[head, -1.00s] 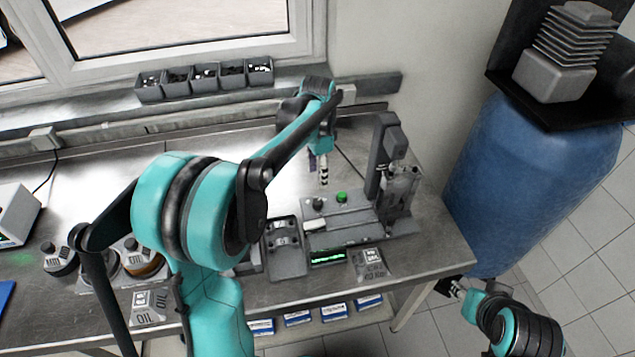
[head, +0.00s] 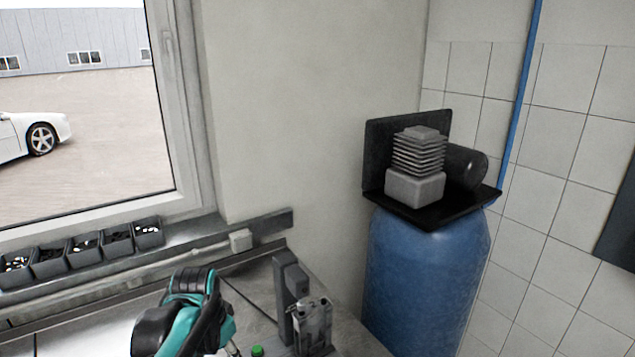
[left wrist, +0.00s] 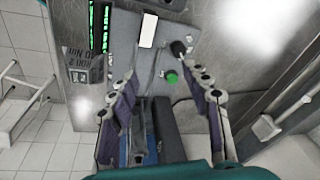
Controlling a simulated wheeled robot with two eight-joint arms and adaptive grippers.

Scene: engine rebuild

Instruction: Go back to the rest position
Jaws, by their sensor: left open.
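My left gripper (left wrist: 162,88) is open in the left wrist view, its two fingers spread with nothing held between them. It is above a grey bench device (left wrist: 125,45) with a green button (left wrist: 172,77) and a black knob (left wrist: 179,48). In the head view my left arm comes up at the bottom, left of the device's dark upright column (head: 287,285); the fingers there are mostly cut off by the lower edge. The green button (head: 257,351) just shows at that edge. My right gripper is in neither current view.
A blue tank (head: 425,285) stands right of the bench, with a black shelf (head: 385,150) and a finned grey cylinder (head: 415,185) on top. Several small grey bins (head: 84,259) line the window sill. The wall behind is clear.

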